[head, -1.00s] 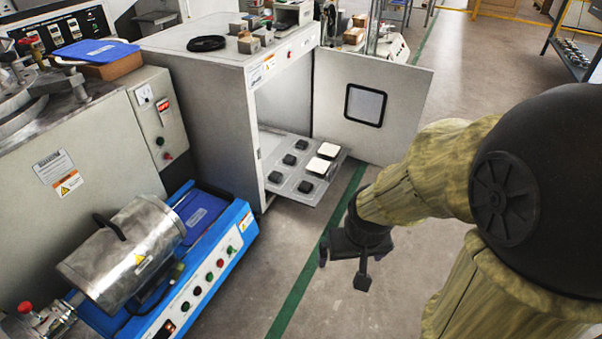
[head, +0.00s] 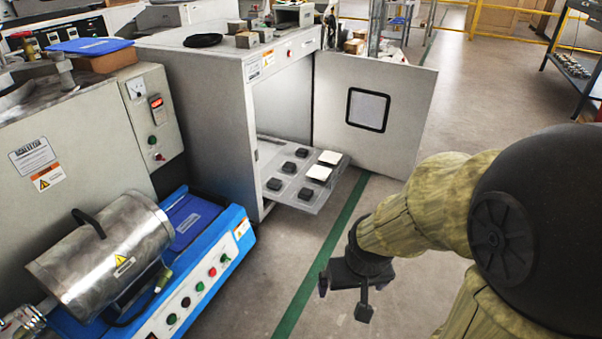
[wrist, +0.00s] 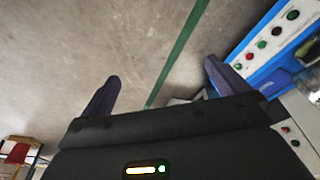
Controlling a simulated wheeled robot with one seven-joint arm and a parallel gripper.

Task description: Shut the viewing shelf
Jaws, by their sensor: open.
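The viewing shelf (head: 268,153) is a grey tray sticking out of the open front of a white cabinet (head: 222,110), low down. It carries several black square blocks and two white tiles (head: 324,165) on its right side. The cabinet door (head: 405,110) with a dark-framed window stands swung open to the right. My gripper (head: 343,300) hangs in front of the shelf, to its lower right, apart from it and empty. In the wrist view my gripper (wrist: 160,88) shows its two fingers spread apart over the floor, with nothing between them.
A blue machine (head: 215,250) with a metal drum (head: 105,250) stands at the lower left, beside a grey control cabinet (head: 75,150). Small items lie on the white cabinet's top. The floor (head: 400,285) with a green line (head: 320,255) is clear before the shelf.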

